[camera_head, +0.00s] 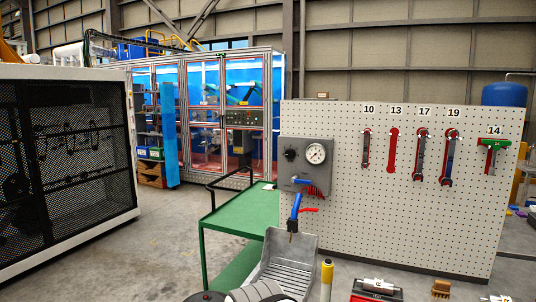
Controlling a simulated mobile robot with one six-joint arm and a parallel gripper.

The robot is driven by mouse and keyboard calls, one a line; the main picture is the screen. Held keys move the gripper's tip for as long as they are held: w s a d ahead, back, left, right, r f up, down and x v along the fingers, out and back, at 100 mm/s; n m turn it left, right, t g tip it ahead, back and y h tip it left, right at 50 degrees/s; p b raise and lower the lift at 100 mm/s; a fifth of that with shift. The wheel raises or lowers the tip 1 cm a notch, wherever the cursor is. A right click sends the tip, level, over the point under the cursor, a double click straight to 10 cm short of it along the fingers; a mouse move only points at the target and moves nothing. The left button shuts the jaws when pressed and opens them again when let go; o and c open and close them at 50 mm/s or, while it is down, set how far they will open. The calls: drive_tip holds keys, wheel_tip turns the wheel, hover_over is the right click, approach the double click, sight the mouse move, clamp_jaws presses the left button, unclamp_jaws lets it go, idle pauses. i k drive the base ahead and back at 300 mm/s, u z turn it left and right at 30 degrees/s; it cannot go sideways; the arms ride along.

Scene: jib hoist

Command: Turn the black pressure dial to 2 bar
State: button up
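The black pressure dial (291,154) is a round knob on the left of a grey panel (299,176). The panel is mounted at the left end of the white pegboard. A round white gauge (316,153) sits right of the dial. Its needle and the dial's marks are too small to read. A blue lever and a red coiled hose (316,190) are at the panel's lower part. My gripper is not in view, and nothing touches the dial.
A blue nozzle (295,208) hangs below the panel, above a grey metal bin (285,257). A green cart (235,217) stands left of the pegboard (370,230). A yellow bottle (326,280) stands in front. Wrenches hang at right. Floor at left centre is clear.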

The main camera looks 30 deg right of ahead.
sight(290, 153)
drive_tip(key=z, duration=0.55)
drive_tip(key=i, duration=0.95)
drive_tip(key=z, duration=0.3)
drive_tip(key=k, duration=0.9)
drive_tip(key=z, duration=0.2)
drive_tip(key=i, duration=0.9)
drive_tip(key=u, duration=0.1)
